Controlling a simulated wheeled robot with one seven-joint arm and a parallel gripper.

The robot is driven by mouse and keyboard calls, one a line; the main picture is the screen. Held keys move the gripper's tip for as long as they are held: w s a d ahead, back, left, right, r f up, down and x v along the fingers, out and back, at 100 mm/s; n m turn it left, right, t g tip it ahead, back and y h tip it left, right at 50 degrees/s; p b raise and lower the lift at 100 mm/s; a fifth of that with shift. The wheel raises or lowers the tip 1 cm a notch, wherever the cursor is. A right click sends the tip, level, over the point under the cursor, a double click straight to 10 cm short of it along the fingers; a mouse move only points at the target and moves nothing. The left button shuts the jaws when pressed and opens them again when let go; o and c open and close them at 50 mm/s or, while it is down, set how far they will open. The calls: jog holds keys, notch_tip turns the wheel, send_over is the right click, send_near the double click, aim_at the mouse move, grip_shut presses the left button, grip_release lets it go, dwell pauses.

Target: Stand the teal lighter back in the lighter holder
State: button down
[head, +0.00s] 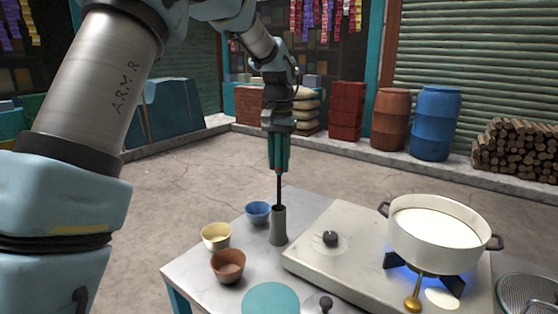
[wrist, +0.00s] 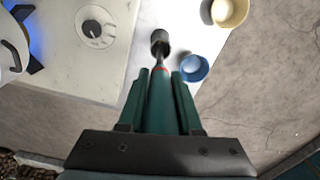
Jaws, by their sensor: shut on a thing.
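My gripper (head: 278,167) is shut on the teal lighter, pointing straight down above the table. In the wrist view the lighter's teal body (wrist: 160,105) sits between the two green fingers, with a red band and a dark rod below it. The lighter holder (head: 279,229) is a narrow grey cup standing upright on the table, directly below my gripper. The rod (head: 279,188) hangs upright and its lower end meets the holder's mouth. It appears to be just inside; how deep is hidden. The holder also shows at the rod's end in the wrist view (wrist: 160,36).
A blue bowl (head: 258,212), a cream bowl (head: 216,236) and a brown bowl (head: 228,265) stand left of the holder. The stove (head: 325,262) is close on its right, with a white pot of milk (head: 436,245) over a blue flame. A teal disc (head: 270,299) lies in front.

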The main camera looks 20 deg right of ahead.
jog(key=c, duration=0.5)
grip_release()
notch_tip(320, 180, up, 11)
jog(key=shift+f+b, duration=0.1)
jog(key=shift+b, duration=0.75)
notch_tip(320, 180, up, 9)
jog(key=p, duration=0.9)
